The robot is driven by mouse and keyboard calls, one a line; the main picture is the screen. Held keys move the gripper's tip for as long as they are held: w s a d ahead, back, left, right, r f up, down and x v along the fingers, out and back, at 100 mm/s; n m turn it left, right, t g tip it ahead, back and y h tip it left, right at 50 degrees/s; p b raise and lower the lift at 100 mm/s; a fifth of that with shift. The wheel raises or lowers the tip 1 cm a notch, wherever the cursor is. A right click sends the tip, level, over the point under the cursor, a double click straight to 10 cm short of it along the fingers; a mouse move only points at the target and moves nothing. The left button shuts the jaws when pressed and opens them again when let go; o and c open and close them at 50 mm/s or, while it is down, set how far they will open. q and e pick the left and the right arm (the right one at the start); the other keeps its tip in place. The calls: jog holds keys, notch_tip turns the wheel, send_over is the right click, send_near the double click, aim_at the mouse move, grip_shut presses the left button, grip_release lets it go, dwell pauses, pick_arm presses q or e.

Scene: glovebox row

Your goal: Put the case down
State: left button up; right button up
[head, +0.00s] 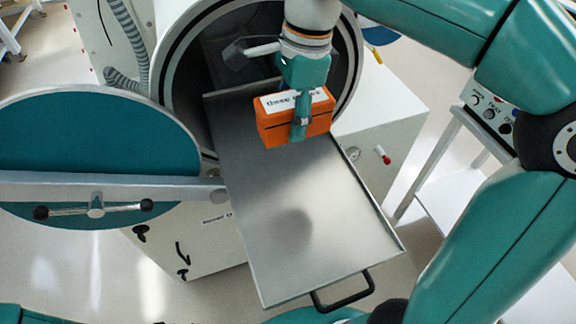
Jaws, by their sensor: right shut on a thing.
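An orange case (273,127) with a white label on top, partly readable as "three", is held in my right gripper (302,122). The gripper points down and is shut on the case, with a finger across its near side. The case is over the inner part of a flat metal tray (265,255), which sticks out of a round opening. A soft dark shadow lies on the tray nearer to me, apart from the case, so the case looks raised above it. The gripper hides part of the label. My left gripper is not in view.
A round teal door (95,150) stands open at left, with a bar and handle (95,210) across it. The tray has low rims and a black handle (343,292) at its near end. A control box (490,108) stands on a trolley at right.

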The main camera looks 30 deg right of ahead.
aim_at(289, 185)
notch_tip(289, 185, down, 16)
jog(key=shift+d+r, duration=0.1)
jog(key=shift+d, duration=0.05)
dwell(0.3)
jog(key=shift+s, duration=0.1)
jog(key=o, duration=1.3)
jog(key=shift+s+d+r, duration=0.1)
jog(key=shift+d+r, duration=0.2)
jog(key=shift+r, duration=1.7)
jog(key=shift+s+d+r, duration=0.1)
jog(key=shift+d+r, duration=0.15)
jog(key=shift+r, duration=1.75)
jog(key=shift+d+r, duration=0.3)
jog(key=shift+r, duration=1.7)
